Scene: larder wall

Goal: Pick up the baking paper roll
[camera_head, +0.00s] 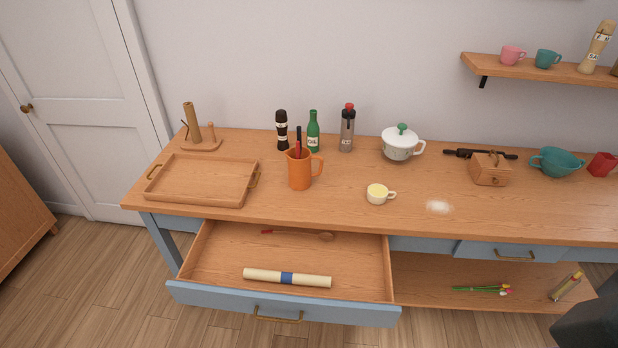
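The baking paper roll (310,279) is a cream cylinder with a blue band around its middle. It lies on the floor of the open drawer (240,255), near the front panel, roughly parallel to it. Nothing covers the roll. Neither of my grippers shows in the head view. A dark shape cuts into the lower right corner, and I cannot tell which part it is.
A wooden spoon with a red handle (300,235) lies behind the roll in the drawer. The worktop (340,218) above carries a wooden tray (203,181), an orange jug (299,174), bottles and a cream cup (377,194). A second drawer (515,253) at right looks closed.

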